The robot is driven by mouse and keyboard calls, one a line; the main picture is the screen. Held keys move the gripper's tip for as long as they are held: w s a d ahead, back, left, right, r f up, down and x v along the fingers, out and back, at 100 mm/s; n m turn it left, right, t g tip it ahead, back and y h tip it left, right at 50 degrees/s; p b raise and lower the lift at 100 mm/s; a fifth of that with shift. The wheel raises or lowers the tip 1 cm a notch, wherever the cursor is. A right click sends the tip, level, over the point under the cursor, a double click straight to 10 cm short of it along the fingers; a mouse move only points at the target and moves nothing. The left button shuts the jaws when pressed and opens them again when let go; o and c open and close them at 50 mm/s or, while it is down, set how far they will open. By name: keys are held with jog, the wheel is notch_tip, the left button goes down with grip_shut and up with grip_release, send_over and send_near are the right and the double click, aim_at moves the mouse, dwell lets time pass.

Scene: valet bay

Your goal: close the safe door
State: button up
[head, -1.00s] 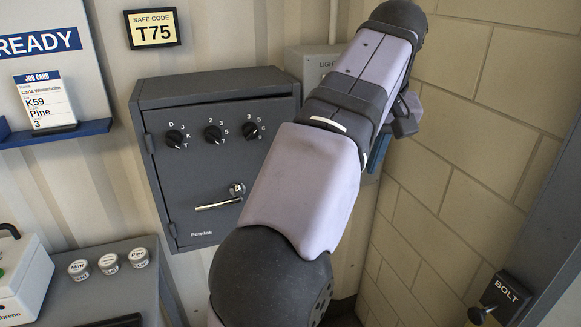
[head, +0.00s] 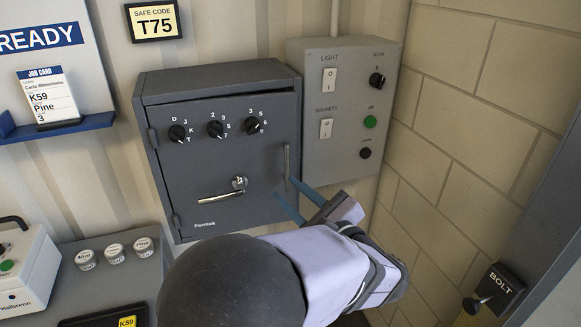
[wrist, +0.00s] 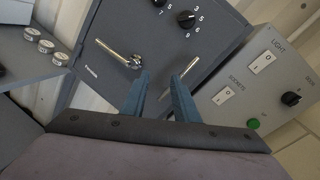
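The dark grey safe (head: 215,82) is on the wall in the head view. In the wrist view the fingertips (wrist: 160,76) point at the door (wrist: 92,75), between the lever and the bar.
A grey switch box (head: 345,110) is on the wall right of the safe, close to my arm. A brick wall (head: 455,150) bounds the right side. A sign (head: 153,20) above the safe reads T75. Several small tins (head: 115,253) stand on the grey bench at lower left.

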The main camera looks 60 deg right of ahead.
aim_at(288, 164)
jog(key=shift+s+d+r+m+g+h, duration=0.15)
jog(key=shift+s+d+m+h, duration=0.25)
jog(key=shift+m, duration=0.85)
jog(key=shift+s+d+r+m+g+h, duration=0.25)
jog(key=shift+d+m+h, duration=0.2)
jog(key=shift+m, duration=0.75)
jog(key=shift+s+d+r+m+g+h, duration=0.1)
jog(key=shift+s+d+m+h, duration=0.35)
jog(key=shift+m, duration=0.8)
jog(key=shift+w, duration=0.15)
jog(key=shift+p+x, duration=1.2)
jog(key=shift+x, duration=2.5)
grip_shut()
